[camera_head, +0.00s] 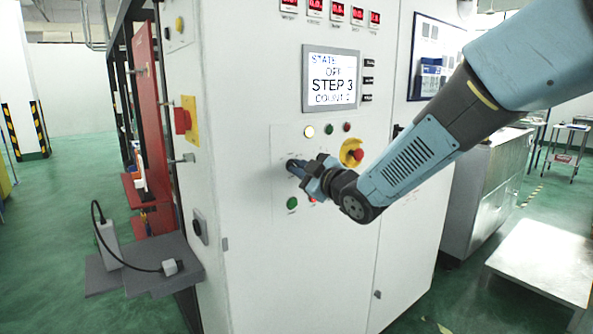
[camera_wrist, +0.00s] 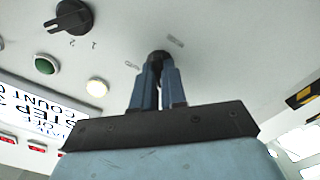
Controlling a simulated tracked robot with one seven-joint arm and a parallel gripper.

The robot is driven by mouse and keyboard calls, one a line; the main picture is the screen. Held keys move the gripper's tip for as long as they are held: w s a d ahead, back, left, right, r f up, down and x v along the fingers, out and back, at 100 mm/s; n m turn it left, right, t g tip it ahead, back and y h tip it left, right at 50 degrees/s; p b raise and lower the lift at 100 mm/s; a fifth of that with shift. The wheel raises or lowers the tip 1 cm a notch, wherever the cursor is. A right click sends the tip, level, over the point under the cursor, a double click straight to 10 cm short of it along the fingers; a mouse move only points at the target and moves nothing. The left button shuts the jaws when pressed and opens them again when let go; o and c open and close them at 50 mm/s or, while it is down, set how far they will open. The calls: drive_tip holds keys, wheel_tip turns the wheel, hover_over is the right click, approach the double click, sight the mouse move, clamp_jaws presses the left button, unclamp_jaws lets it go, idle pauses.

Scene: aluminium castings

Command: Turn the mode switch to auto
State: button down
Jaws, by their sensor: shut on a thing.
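The mode switch, a small dark knob (camera_wrist: 158,54), sits on the white cabinet panel in the wrist view. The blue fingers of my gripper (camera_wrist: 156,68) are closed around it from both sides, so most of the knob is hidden. Two small labels lie beside it, too blurred to read. In the head view my gripper (camera_head: 295,167) reaches the panel below the lit white lamp (camera_head: 310,131) and covers the switch. Which way the knob points cannot be told. The cabinet's screen (camera_head: 331,79) reads STATE OFF, STEP 3, with a COUNT line below.
A second black rotary knob (camera_wrist: 72,16) and a green lamp or button (camera_wrist: 45,65) are close by in the wrist view. A red emergency stop on yellow (camera_head: 352,152) is right of my gripper, and a green button (camera_head: 292,203) is below it.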

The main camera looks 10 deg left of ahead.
drive_tip(key=m, duration=1.7)
drive_tip(key=shift+d+f+m, duration=0.25)
drive_tip(key=shift+f+m, duration=0.05)
drive_tip(key=shift+w, duration=0.1)
idle(0.4)
drive_tip(key=c, duration=1.2)
unclamp_jaws()
drive_tip(key=shift+r, duration=0.1)
drive_tip(key=v, duration=1.3)
drive_tip(key=shift+s+d, duration=0.25)
drive_tip(key=shift+s, duration=0.05)
